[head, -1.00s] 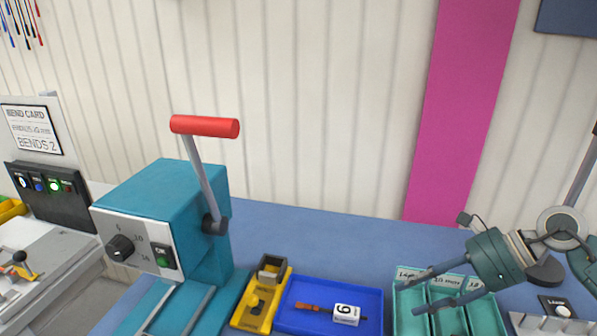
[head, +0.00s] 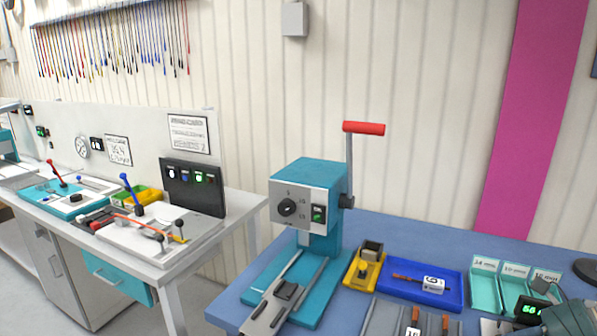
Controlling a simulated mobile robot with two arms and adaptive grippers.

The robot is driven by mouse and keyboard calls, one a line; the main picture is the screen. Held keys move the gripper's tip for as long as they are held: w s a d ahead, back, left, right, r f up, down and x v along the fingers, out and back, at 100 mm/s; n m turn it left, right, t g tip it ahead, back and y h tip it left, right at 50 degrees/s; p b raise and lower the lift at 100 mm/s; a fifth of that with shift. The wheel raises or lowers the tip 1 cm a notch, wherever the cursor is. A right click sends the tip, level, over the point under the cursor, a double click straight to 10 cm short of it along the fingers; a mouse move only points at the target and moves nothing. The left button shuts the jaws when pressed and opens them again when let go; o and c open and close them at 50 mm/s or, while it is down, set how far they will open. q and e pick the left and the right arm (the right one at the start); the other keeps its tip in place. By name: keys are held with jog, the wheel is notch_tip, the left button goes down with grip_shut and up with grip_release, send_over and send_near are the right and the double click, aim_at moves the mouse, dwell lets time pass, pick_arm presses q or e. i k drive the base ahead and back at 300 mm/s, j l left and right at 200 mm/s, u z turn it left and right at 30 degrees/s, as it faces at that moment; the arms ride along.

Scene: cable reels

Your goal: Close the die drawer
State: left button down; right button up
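A dark green-grey part of my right gripper (head: 570,318) shows at the bottom right corner, by the teal trays. Its fingers are not clearly seen. My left gripper is out of view.
A teal press (head: 308,192) with a red-handled lever stands on the blue table (head: 236,296). A yellow holder (head: 366,270), a blue tray (head: 452,298) and teal trays (head: 485,290) stand right of it. A grey cabinet (head: 45,262) stands left of the drawer. A gap separates bench and table.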

aim_at(267, 319)
jog(key=k+j, duration=0.8)
